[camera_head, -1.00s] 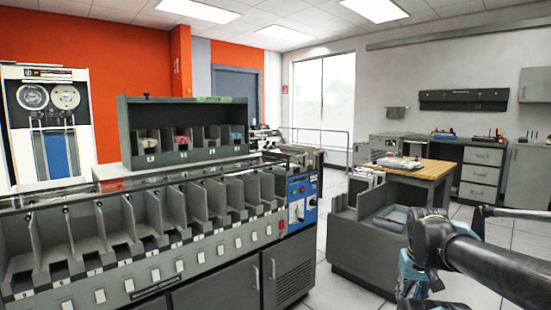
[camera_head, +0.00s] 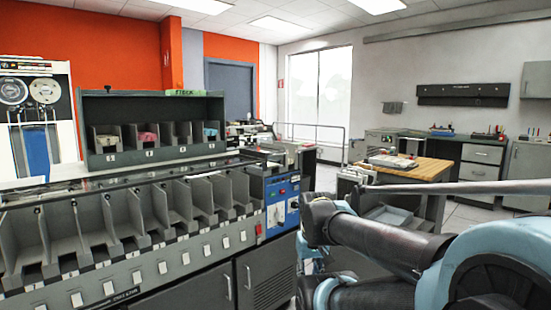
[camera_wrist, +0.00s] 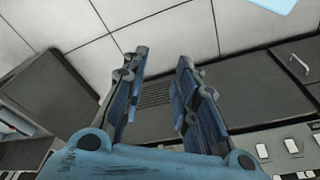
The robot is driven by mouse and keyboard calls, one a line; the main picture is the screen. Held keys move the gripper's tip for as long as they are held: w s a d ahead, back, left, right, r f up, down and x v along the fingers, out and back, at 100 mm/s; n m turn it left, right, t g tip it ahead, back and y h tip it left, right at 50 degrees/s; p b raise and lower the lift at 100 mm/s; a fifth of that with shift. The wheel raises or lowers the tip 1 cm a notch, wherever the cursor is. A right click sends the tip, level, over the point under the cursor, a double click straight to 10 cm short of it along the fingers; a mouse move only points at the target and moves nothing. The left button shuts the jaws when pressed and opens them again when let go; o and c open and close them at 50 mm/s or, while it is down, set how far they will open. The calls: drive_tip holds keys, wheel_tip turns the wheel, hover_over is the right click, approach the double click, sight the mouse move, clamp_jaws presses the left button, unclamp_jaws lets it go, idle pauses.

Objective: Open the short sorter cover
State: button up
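The card sorter is a long grey machine with a row of open pockets (camera_head: 140,215) across the left and middle of the head view. A dark, glossy, flat top (camera_head: 150,172) runs above the pockets. I cannot tell where the short cover begins or ends on it. A blue control panel (camera_head: 281,203) with dials closes the sorter's right end. My gripper (camera_wrist: 163,57) is open and empty in the wrist view, its two blue fingers apart. Behind them show the sorter's vented grey front (camera_wrist: 155,95) and white labels (camera_wrist: 262,151). In the head view my arm hides most of the gripper.
A dark rack (camera_head: 155,108) with several card bins stands behind the sorter top. A wooden-topped table (camera_head: 430,172) and a grey card bin (camera_head: 390,215) stand to the right, partly behind my arm. Tiled floor (camera_wrist: 85,50) shows beside the sorter.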

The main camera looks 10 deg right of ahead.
drive_tip(key=w+a+r+m+t+y, duration=0.2)
drive_tip(key=w+r+m+y, duration=0.1)
drive_tip(key=w+r, duration=0.6)
drive_tip(key=w+a+r+m+t+y, duration=0.25)
drive_tip(key=w+r, duration=0.45)
drive_tip(key=w, duration=0.5)
drive_tip(key=w+d+r+m+t+y, duration=0.25)
drive_tip(key=w+d+r, duration=0.4)
drive_tip(key=w, duration=0.45)
drive_tip(key=w+d+r+m+t+y, duration=0.1)
drive_tip(key=w+d+r+m+t, duration=0.2)
drive_tip(key=w+d+r, duration=0.55)
drive_tip(key=x, duration=2)
drive_tip(key=shift+s+a, duration=0.15)
drive_tip(key=shift+a, duration=0.05)
clamp_jaws()
